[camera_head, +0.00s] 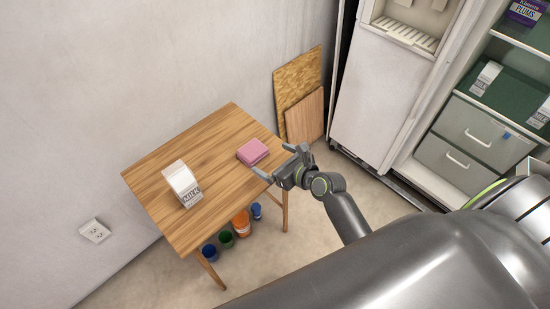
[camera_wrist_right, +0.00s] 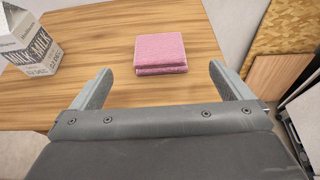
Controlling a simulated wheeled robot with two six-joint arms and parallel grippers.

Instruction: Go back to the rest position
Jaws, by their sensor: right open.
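My right gripper (camera_head: 275,161) is open and empty at the right edge of the wooden table (camera_head: 217,143). In the right wrist view its two fingers (camera_wrist_right: 164,88) are spread wide, with nothing between them. A pink folded cloth or sponge-like stack (camera_wrist_right: 160,53) lies on the table just beyond the fingers, apart from them; it also shows in the head view (camera_head: 252,152). My left gripper is in neither view.
A milk carton (camera_head: 183,183) stands on the table, left of the pink stack. Several paint cans (camera_head: 241,223) sit on the floor underneath. Boards (camera_head: 301,100) lean on the wall. A white fridge (camera_head: 379,90) and open shelves with drawers (camera_head: 475,138) stand at right.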

